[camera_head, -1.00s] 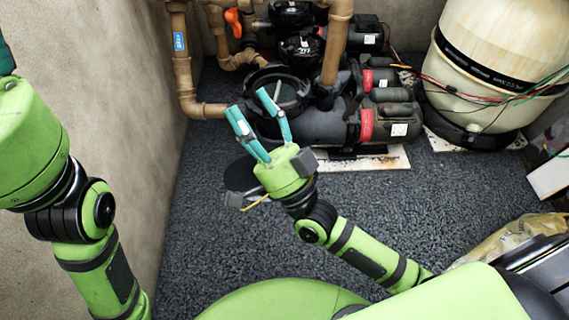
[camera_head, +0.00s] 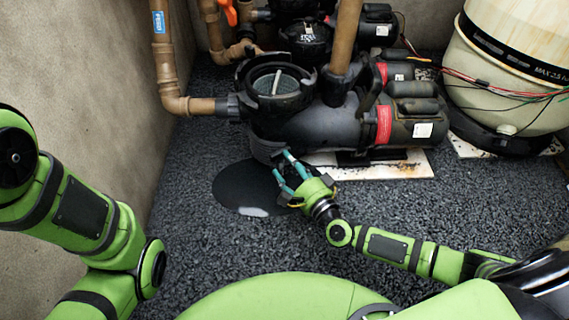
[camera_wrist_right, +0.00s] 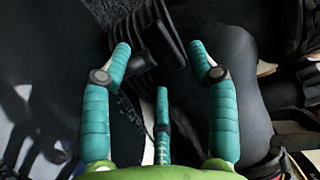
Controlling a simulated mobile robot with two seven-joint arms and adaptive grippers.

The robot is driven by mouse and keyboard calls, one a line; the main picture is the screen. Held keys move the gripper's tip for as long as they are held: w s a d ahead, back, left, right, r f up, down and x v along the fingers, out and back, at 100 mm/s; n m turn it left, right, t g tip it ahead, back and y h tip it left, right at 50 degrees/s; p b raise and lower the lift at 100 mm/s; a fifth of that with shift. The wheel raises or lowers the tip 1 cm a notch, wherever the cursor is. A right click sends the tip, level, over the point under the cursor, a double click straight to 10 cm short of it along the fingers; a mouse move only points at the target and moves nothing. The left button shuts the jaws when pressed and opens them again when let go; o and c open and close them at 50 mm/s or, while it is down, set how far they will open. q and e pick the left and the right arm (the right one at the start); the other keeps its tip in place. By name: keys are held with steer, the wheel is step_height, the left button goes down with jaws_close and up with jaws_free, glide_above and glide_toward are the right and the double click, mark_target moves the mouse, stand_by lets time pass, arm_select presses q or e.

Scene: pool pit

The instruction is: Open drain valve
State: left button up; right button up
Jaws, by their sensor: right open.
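My right gripper (camera_head: 283,168) is low at the front base of the nearest black pump (camera_head: 310,130), its teal fingers pointing at the pump's underside. In the right wrist view the gripper (camera_wrist_right: 160,52) is open, three fingers spread, with a black ribbed part (camera_wrist_right: 160,32) just ahead between the two upper fingertips. I cannot tell whether they touch. An orange valve handle (camera_head: 231,13) sits on the brown pipes at the back, partly cut off by the frame's top. I cannot make out which part is the drain valve. My left gripper is out of view.
The pump's round strainer pot (camera_head: 275,80) is uncovered, its basket showing. A dark disc (camera_head: 240,187) lies on the gravel left of my right gripper. A cream tank (camera_head: 510,75) with loose wires stands at right. A concrete wall (camera_head: 110,90) bounds the left. Front gravel is clear.

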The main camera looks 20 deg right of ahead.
mark_target(280, 154)
steer(key=shift+b+x, duration=0.35)
steer(key=shift+x, duration=0.9)
steer(key=c, duration=1.1)
steer(key=shift+c, duration=0.2)
